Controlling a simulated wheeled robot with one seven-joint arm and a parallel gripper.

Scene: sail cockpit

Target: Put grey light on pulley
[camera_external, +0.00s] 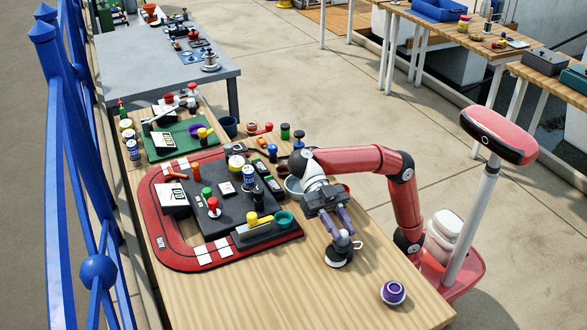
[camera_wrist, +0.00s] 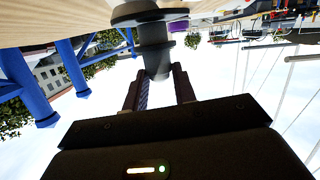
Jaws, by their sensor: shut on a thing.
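My gripper (camera_external: 341,226) is over the front right of the wooden table, fingers pointing down. It is shut on a dark grey, flanged round piece, which I take for the grey light (camera_external: 339,252). In the wrist view the grey light (camera_wrist: 154,45) shows as a dark cylinder with a wide disc, between the fingertips (camera_wrist: 159,88). Its pale base is at or just above the tabletop; I cannot tell if it touches. A purple round piece with a white rim (camera_external: 393,292), possibly the pulley, lies to the right, apart from my gripper.
A green mat (camera_external: 178,138) with more items is farther back. The table's front middle (camera_external: 315,295) is bare. A blue railing (camera_external: 68,190) runs along the left.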

